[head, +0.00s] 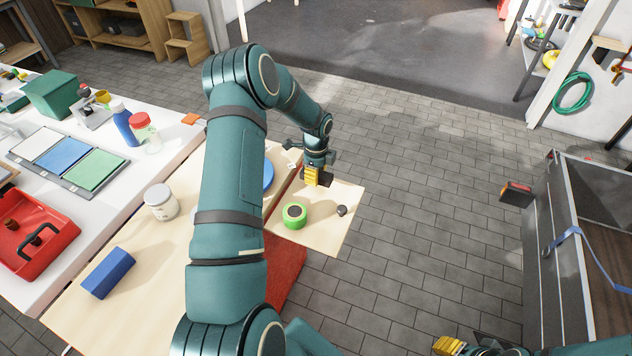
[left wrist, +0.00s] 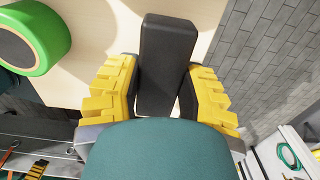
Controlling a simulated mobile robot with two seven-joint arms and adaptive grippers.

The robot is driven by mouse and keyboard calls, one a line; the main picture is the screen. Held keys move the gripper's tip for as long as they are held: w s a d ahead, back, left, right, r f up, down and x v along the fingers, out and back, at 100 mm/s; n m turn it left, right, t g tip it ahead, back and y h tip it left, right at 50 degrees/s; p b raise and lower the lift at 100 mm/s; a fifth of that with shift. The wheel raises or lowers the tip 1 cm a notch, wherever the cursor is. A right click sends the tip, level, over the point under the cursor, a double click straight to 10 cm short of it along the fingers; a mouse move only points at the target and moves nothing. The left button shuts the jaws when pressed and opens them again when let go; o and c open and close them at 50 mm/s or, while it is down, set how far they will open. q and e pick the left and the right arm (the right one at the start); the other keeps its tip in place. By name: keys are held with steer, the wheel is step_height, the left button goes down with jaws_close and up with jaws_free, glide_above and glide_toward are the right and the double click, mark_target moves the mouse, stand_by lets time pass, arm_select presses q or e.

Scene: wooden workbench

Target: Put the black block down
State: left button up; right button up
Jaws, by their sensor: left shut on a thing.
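The black block (left wrist: 167,55) is between the yellow fingers of my left gripper (left wrist: 165,92) in the left wrist view, with its long end reaching out past them. In the head view my left gripper (head: 318,177) points down at the far edge of the wooden workbench top (head: 325,235), shut on the block, which shows there only as a dark patch. Whether the block touches the wood I cannot tell. My right gripper (head: 458,346) is partly in view at the bottom edge, away from the bench; its opening is unclear.
A green ring-shaped roll (head: 295,214) and a small dark knob-like object (head: 342,210) lie on the wood near the left gripper. A blue block (head: 108,272) and a white jar (head: 161,202) stand left of my arm. Bare wood shows between the roll and the knob.

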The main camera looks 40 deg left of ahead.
arm_select(q)
steer(key=shift+f, duration=1.6)
steer(key=shift+f+b, duration=0.1)
steer(key=shift+b, duration=0.25)
steer(key=o, duration=1.1)
steer(key=shift+o, duration=0.2)
